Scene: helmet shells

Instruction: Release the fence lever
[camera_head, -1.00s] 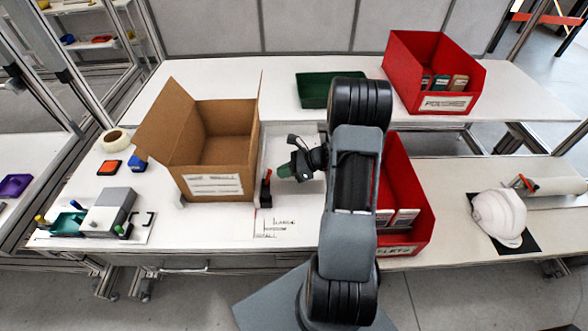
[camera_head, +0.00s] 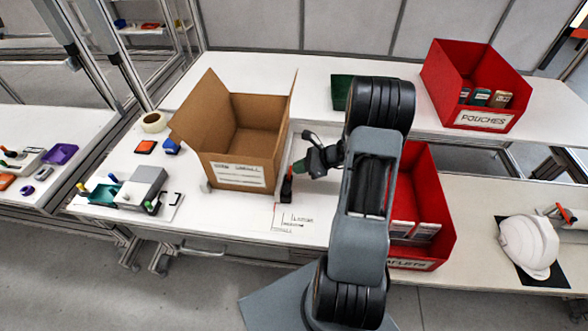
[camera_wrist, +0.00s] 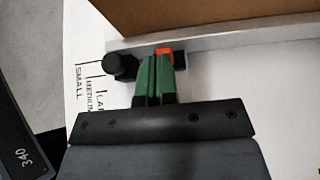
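The fence lever (camera_head: 287,186) is a small black piece with a red part, standing at the front right corner of the cardboard box. In the wrist view its red part (camera_wrist: 164,50) shows just beyond my fingertips, next to a black knob (camera_wrist: 121,66) and a grey bar along the box. My gripper (camera_head: 312,162) is just right of the lever in the head view. Its green fingers (camera_wrist: 156,76) lie almost against each other, with only a thin dark line between and nothing visible held. Whether a fingertip touches the lever cannot be told.
The open cardboard box (camera_head: 238,172) stands left of my gripper. A red bin (camera_head: 437,215) is close to my arm's right, and another red bin (camera_head: 480,121) stands behind. A white helmet shell (camera_head: 528,246) lies at the right. Printed size marks (camera_wrist: 90,78) lie in front of the lever.

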